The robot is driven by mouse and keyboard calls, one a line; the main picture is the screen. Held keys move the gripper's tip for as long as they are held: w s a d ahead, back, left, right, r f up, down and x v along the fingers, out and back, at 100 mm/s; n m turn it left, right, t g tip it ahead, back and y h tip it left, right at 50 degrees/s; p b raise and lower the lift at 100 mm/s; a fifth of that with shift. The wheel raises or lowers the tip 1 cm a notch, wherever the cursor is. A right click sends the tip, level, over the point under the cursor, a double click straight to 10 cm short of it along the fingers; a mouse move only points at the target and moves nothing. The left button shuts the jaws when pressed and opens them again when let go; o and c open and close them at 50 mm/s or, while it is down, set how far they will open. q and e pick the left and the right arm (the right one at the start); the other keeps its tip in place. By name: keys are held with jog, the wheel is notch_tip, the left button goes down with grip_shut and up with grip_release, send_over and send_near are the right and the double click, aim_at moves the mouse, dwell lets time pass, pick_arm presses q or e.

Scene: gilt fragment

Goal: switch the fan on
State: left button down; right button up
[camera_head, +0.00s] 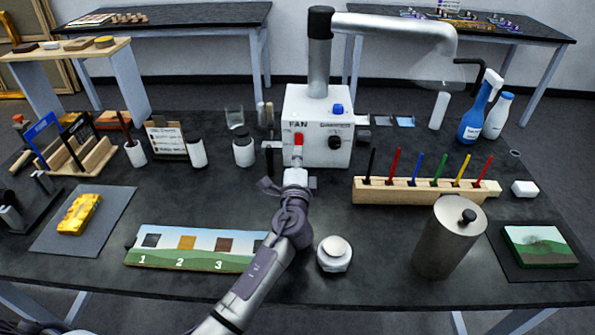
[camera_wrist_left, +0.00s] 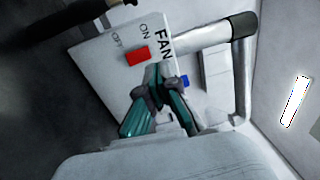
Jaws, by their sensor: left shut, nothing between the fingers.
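The white fan box (camera_head: 318,108) stands at the back middle of the table, with a silver pipe (camera_head: 395,27) rising from it and bending right. Its front has a FAN label, a red switch (camera_head: 298,139) and a black knob (camera_head: 335,142). In the left wrist view the red switch (camera_wrist_left: 137,55) sits beside the ON and OFF labels; I cannot tell which way it is set. My left gripper (camera_head: 296,173) is shut and empty, just in front of the box below the switch. Its fingertips also show in the left wrist view (camera_wrist_left: 155,88), close to the switch, contact unclear. My right gripper is out of view.
A wooden rack of coloured sticks (camera_head: 420,192) and a grey metal canister (camera_head: 447,240) stand right of my left arm. A numbered board (camera_head: 190,262) lies left. Glass and dark jars stand left of the box.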

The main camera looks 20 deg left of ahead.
pick_arm(q)
jog(key=s+d+r, duration=0.1)
jog(key=s, duration=0.5)
jog(key=shift+d, duration=0.4)
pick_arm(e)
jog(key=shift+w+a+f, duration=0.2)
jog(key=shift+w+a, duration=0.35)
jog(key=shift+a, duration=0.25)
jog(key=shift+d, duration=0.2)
